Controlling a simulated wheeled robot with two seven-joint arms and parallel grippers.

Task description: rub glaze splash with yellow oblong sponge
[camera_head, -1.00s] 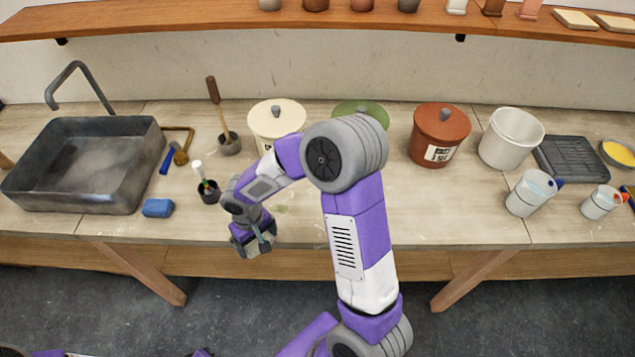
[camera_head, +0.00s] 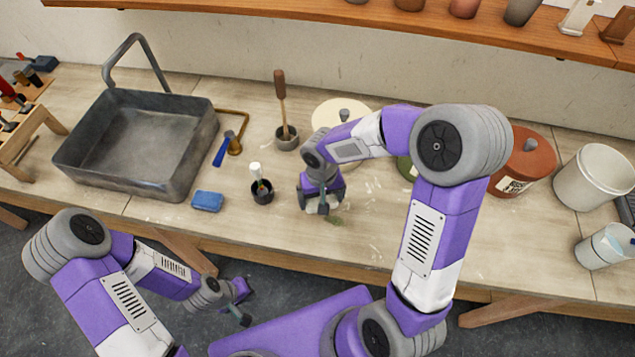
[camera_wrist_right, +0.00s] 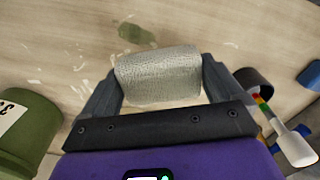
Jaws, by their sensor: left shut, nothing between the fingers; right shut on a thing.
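My right gripper (camera_head: 322,204) is above the worktop in the head view. In the right wrist view, it is shut on a pale grey-beige oblong sponge (camera_wrist_right: 158,75) with a rough surface. The sponge looks more pale than yellow here. A green glaze splash (camera_head: 333,220) lies on the worktop close by the right gripper; it also shows in the right wrist view (camera_wrist_right: 136,33), just beyond the sponge and apart from it in the picture. Whether the sponge touches the worktop I cannot tell. My left gripper (camera_head: 243,314) is shut and empty, low in front of the worktop.
A blue sponge (camera_head: 207,201) and a dark cup with a brush (camera_head: 262,191) stand left of the right gripper. A grey sink (camera_head: 140,145) is further left. Behind are a cream lidded tub (camera_head: 335,112) and a green tub (camera_wrist_right: 25,125). Pale smears mark the worktop.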

